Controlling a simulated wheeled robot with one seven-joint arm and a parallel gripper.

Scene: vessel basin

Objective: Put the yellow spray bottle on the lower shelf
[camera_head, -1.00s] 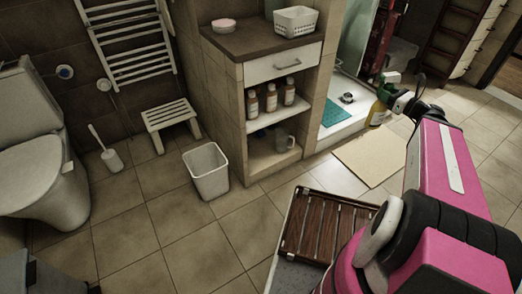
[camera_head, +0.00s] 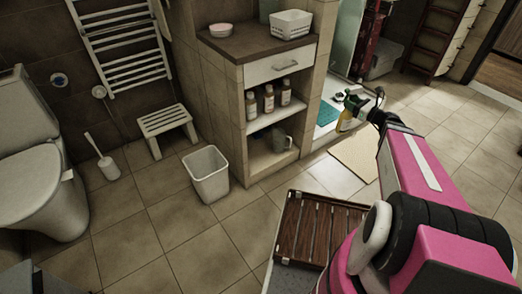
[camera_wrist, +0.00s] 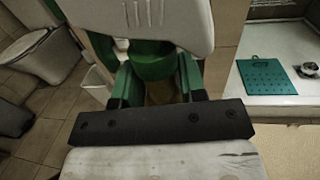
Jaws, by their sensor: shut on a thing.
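The yellow spray bottle (camera_head: 345,124) has a green spray head and hangs upright in my gripper (camera_head: 358,106), above the floor to the right of the cabinet. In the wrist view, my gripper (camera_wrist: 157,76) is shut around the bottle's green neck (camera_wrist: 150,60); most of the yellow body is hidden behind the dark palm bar. The lower shelf (camera_head: 262,163) is the open bottom compartment of the tiled cabinet, left of the bottle.
A white bin (camera_head: 208,175) stands left of the cabinet, a wooden slatted rack (camera_head: 312,230) in front. A beige mat (camera_head: 355,157) and a shower tray with a teal mat (camera_wrist: 268,75) lie to the right.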

